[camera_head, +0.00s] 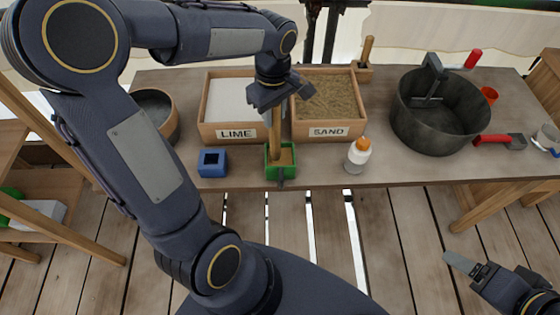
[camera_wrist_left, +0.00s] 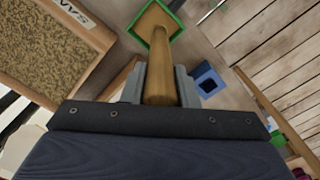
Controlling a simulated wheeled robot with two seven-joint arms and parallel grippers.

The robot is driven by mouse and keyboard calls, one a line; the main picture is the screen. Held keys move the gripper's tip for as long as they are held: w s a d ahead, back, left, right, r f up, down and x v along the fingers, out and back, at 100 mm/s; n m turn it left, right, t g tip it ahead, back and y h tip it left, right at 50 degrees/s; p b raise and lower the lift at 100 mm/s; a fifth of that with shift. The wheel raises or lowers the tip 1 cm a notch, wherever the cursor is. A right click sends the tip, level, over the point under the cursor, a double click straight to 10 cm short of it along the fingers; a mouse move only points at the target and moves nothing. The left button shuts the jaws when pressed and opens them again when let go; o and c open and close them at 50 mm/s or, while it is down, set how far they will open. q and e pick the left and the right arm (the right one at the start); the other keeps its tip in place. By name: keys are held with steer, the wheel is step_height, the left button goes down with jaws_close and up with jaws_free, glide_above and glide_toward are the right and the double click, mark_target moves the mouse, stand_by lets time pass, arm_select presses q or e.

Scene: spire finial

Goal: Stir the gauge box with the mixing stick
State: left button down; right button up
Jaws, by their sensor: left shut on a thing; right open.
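The mixing stick (camera_head: 274,130) is a wooden rod held nearly upright in my left gripper (camera_head: 275,97). In the left wrist view the stick (camera_wrist_left: 160,70) runs between the two grey fingers and its far end reaches into the gauge box. The gauge box (camera_head: 268,168) is a small green-rimmed box with tan contents, near the front edge of the table; it also shows in the left wrist view (camera_wrist_left: 176,30). The stick's lower tip is hard to make out against the contents. My right gripper (camera_head: 475,268) is open and empty, low at the right, away from the table.
Behind the gauge box are the LIME box (camera_head: 205,132) and the SAND box (camera_head: 355,130). A blue box (camera_head: 212,163) stands to its left, a white bottle with an orange cap (camera_head: 357,156) to its right. A dark bucket (camera_head: 440,130) and a red-handled trowel (camera_head: 495,139) are further right.

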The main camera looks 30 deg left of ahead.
arm_select(q)
steer(key=shift+r+p, duration=3.9)
steer(key=shift+r, duration=1.2)
